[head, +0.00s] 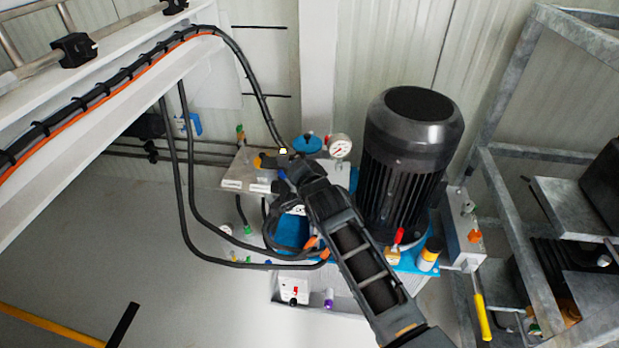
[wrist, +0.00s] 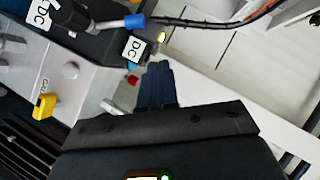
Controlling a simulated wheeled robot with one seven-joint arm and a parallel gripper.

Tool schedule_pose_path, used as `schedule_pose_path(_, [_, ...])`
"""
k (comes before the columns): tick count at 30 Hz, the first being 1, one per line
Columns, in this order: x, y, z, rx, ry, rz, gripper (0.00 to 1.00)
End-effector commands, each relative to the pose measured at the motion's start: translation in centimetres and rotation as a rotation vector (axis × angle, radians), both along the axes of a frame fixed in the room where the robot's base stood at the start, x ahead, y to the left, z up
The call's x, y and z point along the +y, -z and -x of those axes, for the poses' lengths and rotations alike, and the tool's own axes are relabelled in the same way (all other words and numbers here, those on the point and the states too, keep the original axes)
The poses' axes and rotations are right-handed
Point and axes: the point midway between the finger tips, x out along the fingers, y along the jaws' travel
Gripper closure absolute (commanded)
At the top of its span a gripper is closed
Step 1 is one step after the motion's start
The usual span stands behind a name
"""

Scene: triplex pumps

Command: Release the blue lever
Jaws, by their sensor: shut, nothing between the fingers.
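In the head view, my gripper (head: 270,160) is at the grey manifold block (head: 243,170) left of the motor. The blue lever is hard to make out there, largely hidden by my gripper and wrist. A separate blue handle (head: 191,123) shows near the back wall pipes.
A large black motor (head: 408,155) stands right of my arm, with a pressure gauge (head: 339,146) beside it. Black hoses (head: 195,200) loop left of my gripper. In the wrist view, a yellow piece (wrist: 44,106) sits on a grey block. A metal frame (head: 515,210) stands right.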

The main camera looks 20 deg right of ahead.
Motion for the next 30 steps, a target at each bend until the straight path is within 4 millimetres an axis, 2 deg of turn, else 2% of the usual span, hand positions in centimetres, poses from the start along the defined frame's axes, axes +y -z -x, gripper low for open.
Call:
schedule_pose_path(1, [0.3, -0.1, 1.2, 0.002, -0.004, 0.001, 1.0])
schedule_pose_path(6, [0.4, -1.3, 4.3, 0.002, -0.004, 0.001, 1.0])
schedule_pose_path(13, [0.5, -2.5, 7.3, 0.002, -0.003, 0.001, 1.0])
schedule_pose_path(19, [0.6, -2.9, 8.2, 0.002, -0.002, 0.0, 1.0])
schedule_pose_path(30, [0.6, -2.9, 8.2, 0.002, -0.002, 0.0, 1.0])
